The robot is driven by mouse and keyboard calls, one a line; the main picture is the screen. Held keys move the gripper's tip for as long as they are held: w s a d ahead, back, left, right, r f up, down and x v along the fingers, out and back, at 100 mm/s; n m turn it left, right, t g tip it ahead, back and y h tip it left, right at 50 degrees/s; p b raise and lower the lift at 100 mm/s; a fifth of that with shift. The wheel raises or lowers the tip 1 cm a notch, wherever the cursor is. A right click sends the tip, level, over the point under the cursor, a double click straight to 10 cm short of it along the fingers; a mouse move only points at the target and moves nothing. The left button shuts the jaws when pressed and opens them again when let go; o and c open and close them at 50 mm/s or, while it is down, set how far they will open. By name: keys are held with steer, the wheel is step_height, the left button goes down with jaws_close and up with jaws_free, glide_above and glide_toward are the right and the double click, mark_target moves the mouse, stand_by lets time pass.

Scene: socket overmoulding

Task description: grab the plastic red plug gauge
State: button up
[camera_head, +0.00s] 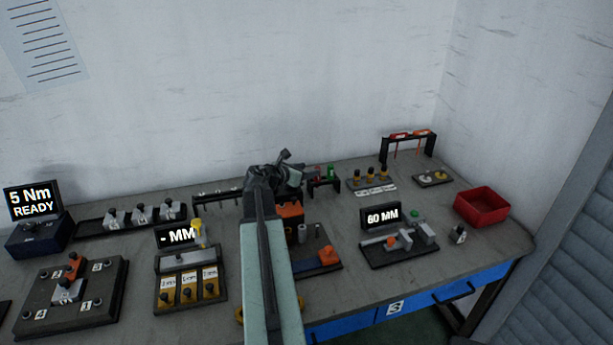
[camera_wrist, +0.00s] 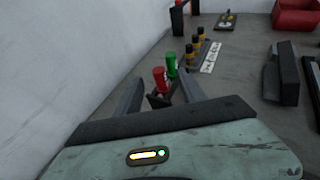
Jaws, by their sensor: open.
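The red plug gauge (camera_wrist: 160,79) stands in a dark rack in the wrist view, its red handle upward. A green plug gauge (camera_wrist: 172,66) stands just behind it, and also shows in the head view (camera_head: 330,171). My gripper (camera_wrist: 161,92) is open, with one dark finger to the left of the red gauge and one to the right. Nothing is held, and I cannot tell whether a finger touches the gauge. In the head view my gripper (camera_head: 298,172) is at the rack's left end, and the red gauge is hard to make out there.
Several black-and-yellow pieces (camera_wrist: 196,47) stand behind the green gauge, beside a white label strip (camera_wrist: 212,56). The wall is close on the left in the wrist view. A red bin (camera_head: 482,206) and a 60 MM display station (camera_head: 400,243) are to the right.

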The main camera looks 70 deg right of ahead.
mark_target(318, 167)
steer(key=shift+b+x, duration=0.5)
steer(key=shift+x, duration=0.85)
steer(key=x, duration=0.1)
steer(key=b+x, duration=0.1)
steer(key=x, duration=0.1)
steer(key=b+x, duration=0.1)
steer(key=shift+w+d+f, duration=0.2)
steer(key=shift+f, duration=0.25)
steer(key=shift+s+d, duration=0.15)
steer(key=shift+d, duration=0.15)
jaws_close()
